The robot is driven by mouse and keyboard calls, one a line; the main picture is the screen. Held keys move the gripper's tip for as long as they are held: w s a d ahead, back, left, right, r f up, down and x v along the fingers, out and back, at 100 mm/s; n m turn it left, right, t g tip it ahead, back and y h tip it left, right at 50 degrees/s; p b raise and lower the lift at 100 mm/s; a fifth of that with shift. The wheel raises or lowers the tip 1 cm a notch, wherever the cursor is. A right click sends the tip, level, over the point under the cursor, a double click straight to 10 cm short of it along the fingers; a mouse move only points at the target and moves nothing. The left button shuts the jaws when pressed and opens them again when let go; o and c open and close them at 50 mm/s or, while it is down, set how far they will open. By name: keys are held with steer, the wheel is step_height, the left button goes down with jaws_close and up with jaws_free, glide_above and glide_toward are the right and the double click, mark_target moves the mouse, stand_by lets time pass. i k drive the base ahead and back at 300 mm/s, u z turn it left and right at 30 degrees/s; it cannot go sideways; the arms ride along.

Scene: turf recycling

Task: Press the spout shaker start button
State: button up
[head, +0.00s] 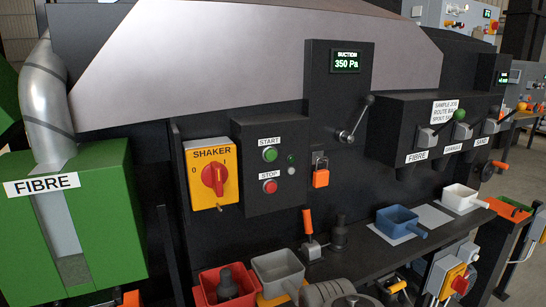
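The green round start button (270,154) sits on a dark control box (283,205), under a white START label (269,142). The red stop button (270,187) is below it, under a STOP label. Left of the box is a yellow SHAKER switch (211,198) with a red rotary knob (214,178), marked 0 and I. A small dark green lamp (291,158) is right of the start button and looks unlit. No gripper fingers show, and nothing covers the start button.
A SUCTION display (345,61) reads 350 Pa, above a lever (352,128). An orange padlock (320,176) hangs right of the buttons. A green FIBRE bin (110,240) stands left.

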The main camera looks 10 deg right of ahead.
mark_target(271, 155)
steer(key=u, duration=3.85)
steer(key=k, duration=0.5)
steer(key=z, duration=0.85)
